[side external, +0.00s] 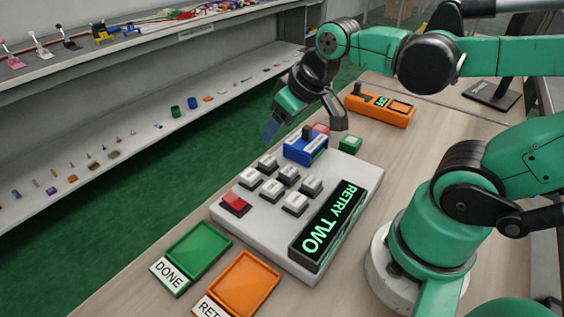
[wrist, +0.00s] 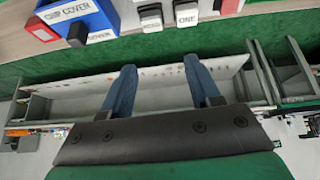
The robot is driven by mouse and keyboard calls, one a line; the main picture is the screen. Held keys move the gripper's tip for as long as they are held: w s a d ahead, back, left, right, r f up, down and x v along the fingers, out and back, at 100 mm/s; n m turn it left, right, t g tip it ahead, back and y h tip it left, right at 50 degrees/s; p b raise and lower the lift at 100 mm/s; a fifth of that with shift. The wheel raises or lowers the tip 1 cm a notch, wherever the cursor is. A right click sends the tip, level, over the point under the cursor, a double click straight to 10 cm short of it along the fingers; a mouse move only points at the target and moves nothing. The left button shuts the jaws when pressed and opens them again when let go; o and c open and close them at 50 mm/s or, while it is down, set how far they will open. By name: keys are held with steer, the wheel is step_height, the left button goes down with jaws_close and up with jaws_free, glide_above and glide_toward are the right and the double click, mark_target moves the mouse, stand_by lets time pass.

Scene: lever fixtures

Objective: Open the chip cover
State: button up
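The blue fixture (side external: 305,150) with a dark lever stands at the back of the grey panel in the side external view. In the wrist view, the blue fixture (wrist: 97,20) is at the upper left, and a white label on it reads COVER. I take it as the chip cover; I cannot tell how its lid stands. My gripper (side external: 271,129) hangs left of and above the fixture, apart from it. In the wrist view my gripper (wrist: 162,76) has its two blue fingers spread, with nothing between them.
The grey panel (side external: 335,172) carries several white keys, a red key (side external: 235,204) and a display (side external: 336,222) reading RETRY TWO. Green (side external: 198,247) and orange (side external: 244,284) trays lie in front. An orange fixture (side external: 380,108) stands behind. Shelves with small items line the left.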

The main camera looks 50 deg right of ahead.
mark_target(307, 127)
steer(key=d+g, duration=0.1)
steer(key=d, duration=0.2)
steer(key=d+g, duration=0.2)
steer(key=d, duration=0.1)
steer(key=w+d+g, duration=0.1)
steer(key=d+g, duration=0.1)
steer(key=d, duration=0.1)
steer(key=shift+f, duration=0.35)
steer(key=shift+d+f+g, duration=0.15)
steer(key=shift+d+g, duration=0.15)
steer(key=shift+g, duration=0.1)
steer(key=shift+d+f, duration=0.15)
steer(key=shift+f, duration=2.65)
jaws_close()
steer(key=shift+s, duration=0.1)
